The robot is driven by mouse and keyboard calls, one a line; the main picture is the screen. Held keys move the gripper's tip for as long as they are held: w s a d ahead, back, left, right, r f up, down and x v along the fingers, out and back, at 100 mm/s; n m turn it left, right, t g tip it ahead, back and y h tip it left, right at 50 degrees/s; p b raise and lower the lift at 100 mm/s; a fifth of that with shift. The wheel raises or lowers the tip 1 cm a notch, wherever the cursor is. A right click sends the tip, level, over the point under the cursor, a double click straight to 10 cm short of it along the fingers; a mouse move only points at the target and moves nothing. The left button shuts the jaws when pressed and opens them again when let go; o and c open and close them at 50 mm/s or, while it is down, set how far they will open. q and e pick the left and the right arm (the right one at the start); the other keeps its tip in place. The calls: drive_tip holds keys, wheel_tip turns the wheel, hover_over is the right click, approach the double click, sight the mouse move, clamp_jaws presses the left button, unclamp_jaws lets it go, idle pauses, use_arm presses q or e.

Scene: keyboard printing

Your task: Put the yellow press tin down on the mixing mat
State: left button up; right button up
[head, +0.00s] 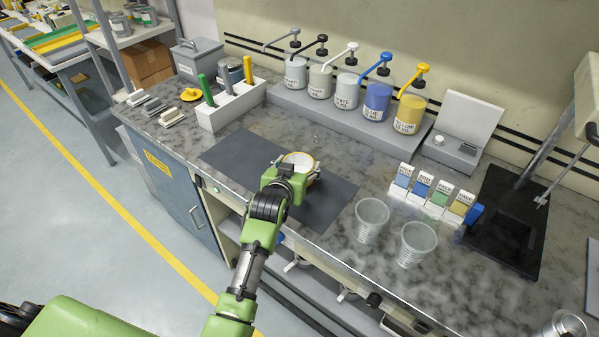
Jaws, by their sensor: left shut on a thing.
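The yellow press tin (299,158) is a round, open tin with a yellow rim and a pale inside. It shows over the middle of the dark grey mixing mat (229,151). My left gripper (290,174) is shut on the tin at its near side, and the gripper body hides part of it. I cannot tell whether the tin's base touches the mat or is a little above it. My right gripper is not in view.
Two clear cups (371,220) stand right of the mat. A white holder (231,106) with green and yellow handles is behind its left part. Several pump jars (346,92) line the back. A row of colour cards (437,196) stands at right. The mat's left part is bare.

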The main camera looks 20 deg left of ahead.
sight(301, 171)
use_arm(q)
drive_tip(key=shift+w+f, duration=0.35)
drive_tip(key=shift+f, duration=0.05)
drive_tip(key=shift+w+d+f+p, duration=0.1)
drive_tip(key=shift+f+p, duration=0.5)
drive_tip(key=shift+f, duration=1.05)
drive_tip(key=shift+f, duration=0.15)
drive_tip(key=o, duration=1.2)
drive_tip(key=shift+c, duration=0.2)
